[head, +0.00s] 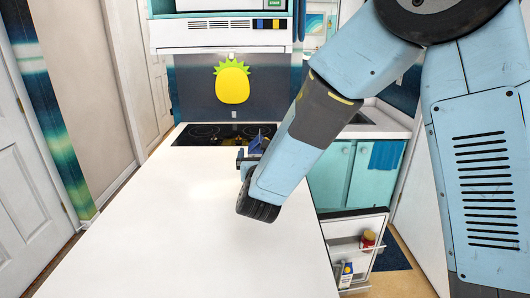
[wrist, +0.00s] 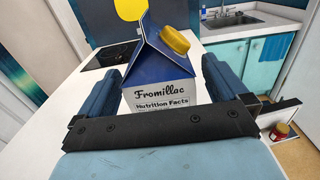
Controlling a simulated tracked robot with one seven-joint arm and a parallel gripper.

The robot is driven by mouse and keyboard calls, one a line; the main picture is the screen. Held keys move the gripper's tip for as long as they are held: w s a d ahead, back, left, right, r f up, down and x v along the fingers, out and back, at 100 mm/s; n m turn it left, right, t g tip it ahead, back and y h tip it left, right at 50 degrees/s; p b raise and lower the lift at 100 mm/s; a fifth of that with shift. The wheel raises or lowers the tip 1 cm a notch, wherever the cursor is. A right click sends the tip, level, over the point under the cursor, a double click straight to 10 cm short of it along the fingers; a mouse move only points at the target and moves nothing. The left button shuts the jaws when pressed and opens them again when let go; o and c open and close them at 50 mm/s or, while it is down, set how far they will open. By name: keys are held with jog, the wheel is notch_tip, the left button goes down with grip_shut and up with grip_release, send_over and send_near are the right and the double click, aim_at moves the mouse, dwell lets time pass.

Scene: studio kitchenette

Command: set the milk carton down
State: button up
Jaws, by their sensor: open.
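The milk carton (wrist: 165,75) has a blue gable top, a yellow cap and a white front marked "Fromillac". In the wrist view it stands between the two blue fingers of my gripper (wrist: 163,85). The fingers are open, one on each side of the carton; its lower part and base are hidden behind my gripper's body. In the head view my gripper (head: 250,157) is low over the white counter (head: 170,225), near its far right part. The carton is mostly hidden there behind my arm, so I cannot see its contact with the counter.
A black cooktop (head: 215,134) lies beyond the counter, with a yellow pineapple (head: 232,82) on the wall behind. An open door with shelves (head: 350,245) at right holds a red jar (head: 368,239) and a small carton (head: 346,273). The counter's near and left parts are clear.

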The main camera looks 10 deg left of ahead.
jog(key=v, duration=0.8)
jog(key=shift+s, duration=0.2)
